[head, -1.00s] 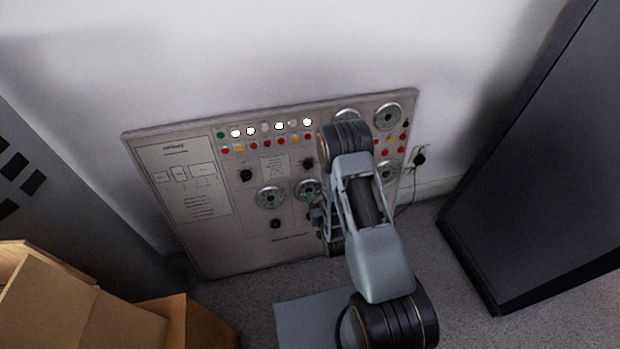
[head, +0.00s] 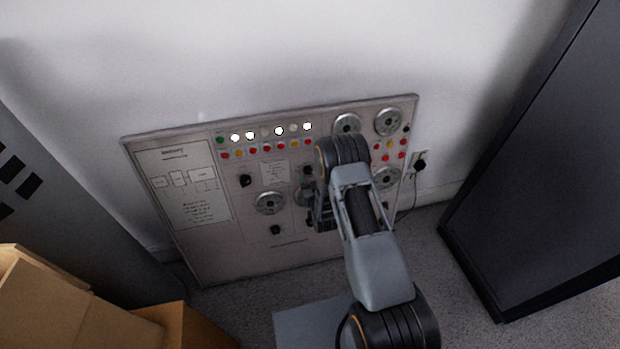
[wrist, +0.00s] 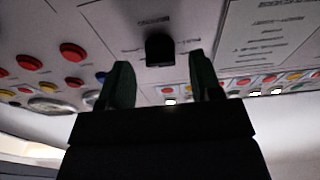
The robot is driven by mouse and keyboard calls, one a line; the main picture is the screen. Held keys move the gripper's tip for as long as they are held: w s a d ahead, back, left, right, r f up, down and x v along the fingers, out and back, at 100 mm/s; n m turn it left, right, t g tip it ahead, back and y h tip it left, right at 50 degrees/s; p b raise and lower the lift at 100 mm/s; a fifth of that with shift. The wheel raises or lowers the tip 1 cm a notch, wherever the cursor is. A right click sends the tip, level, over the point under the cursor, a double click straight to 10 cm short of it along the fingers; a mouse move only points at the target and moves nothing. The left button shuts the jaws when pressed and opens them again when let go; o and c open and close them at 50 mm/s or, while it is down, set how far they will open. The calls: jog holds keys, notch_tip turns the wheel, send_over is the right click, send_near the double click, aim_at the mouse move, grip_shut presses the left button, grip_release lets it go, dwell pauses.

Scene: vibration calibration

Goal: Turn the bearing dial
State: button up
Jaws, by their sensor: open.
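A grey control panel (head: 215,255) leans against the wall, with round metal dials and black knobs. The labels are too small to read, so I cannot tell which control is the bearing dial. In the wrist view my gripper (wrist: 160,60) is open and empty, its two dark green fingers apart. A black knob (wrist: 160,48) shows between and just beyond the fingertips; I cannot tell whether they touch it. In the head view a black knob (head: 308,170) shows just left of my arm. My gripper is mostly hidden there behind my arm, low in front of the panel.
A left metal dial (head: 270,203) and upper right dials (head: 388,121) are uncovered. Lamps and coloured buttons line the panel's top. A dark cabinet (head: 540,150) stands at right, cardboard boxes (head: 75,305) at lower left. A plug with a cable (head: 419,165) is beside the panel.

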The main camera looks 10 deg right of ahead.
jog(key=shift+w, duration=0.45)
jog(key=shift+c, duration=0.2)
jog(key=c, duration=0.9)
jog(key=n+y+b, duration=0.1)
jog(key=n+b, duration=0.2)
jog(key=n, duration=0.1)
jog(key=shift+d+f+n+b, duration=0.1)
jog(key=shift+d+n+b, duration=0.05)
jog(key=shift+n+b, duration=0.15)
jog(key=shift+d+r+n+g+y+b, duration=0.1)
jog(key=shift+n+g+y+b, duration=0.2)
jog(key=shift+n+b, duration=0.85)
jog(key=shift+r+n+g+y+b, duration=0.1)
jog(key=shift+n+y+b, duration=0.4)
jog(key=shift+n, duration=1.15)
